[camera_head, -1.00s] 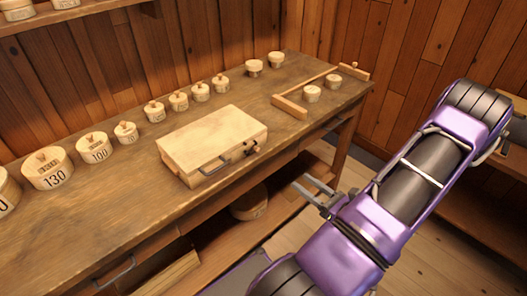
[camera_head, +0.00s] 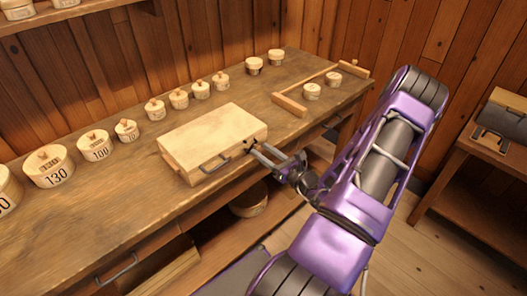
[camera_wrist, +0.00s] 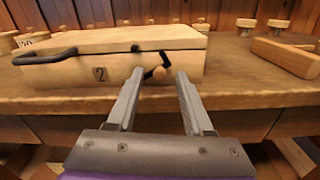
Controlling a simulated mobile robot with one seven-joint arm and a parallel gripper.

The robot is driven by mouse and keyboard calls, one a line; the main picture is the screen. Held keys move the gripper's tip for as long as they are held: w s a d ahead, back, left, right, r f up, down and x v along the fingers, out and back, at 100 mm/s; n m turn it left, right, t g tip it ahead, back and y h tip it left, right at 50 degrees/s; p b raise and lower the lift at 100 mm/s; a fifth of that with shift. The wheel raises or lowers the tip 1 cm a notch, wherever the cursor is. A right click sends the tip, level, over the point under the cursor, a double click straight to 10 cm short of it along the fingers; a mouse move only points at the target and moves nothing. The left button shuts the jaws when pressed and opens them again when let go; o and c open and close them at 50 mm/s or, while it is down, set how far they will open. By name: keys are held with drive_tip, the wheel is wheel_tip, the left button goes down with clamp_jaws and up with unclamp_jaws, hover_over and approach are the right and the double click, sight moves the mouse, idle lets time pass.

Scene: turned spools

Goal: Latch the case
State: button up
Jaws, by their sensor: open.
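The pale wooden case (camera_head: 212,136) lies on the workbench with its lid down. It also shows in the wrist view (camera_wrist: 70,74), with a dark handle (camera_wrist: 45,56) and a "2" mark on its front. My gripper (camera_head: 257,151) is at the front right of the case.
Numbered round boxes (camera_head: 50,168) and several small spools (camera_head: 179,99) stand along the back of the bench. A wooden bar frame (camera_head: 290,104) lies right of the case. The bench front edge (camera_wrist: 250,106) runs below my fingers.

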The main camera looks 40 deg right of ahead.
drive_tip(key=shift+w, duration=0.2)
clamp_jaws()
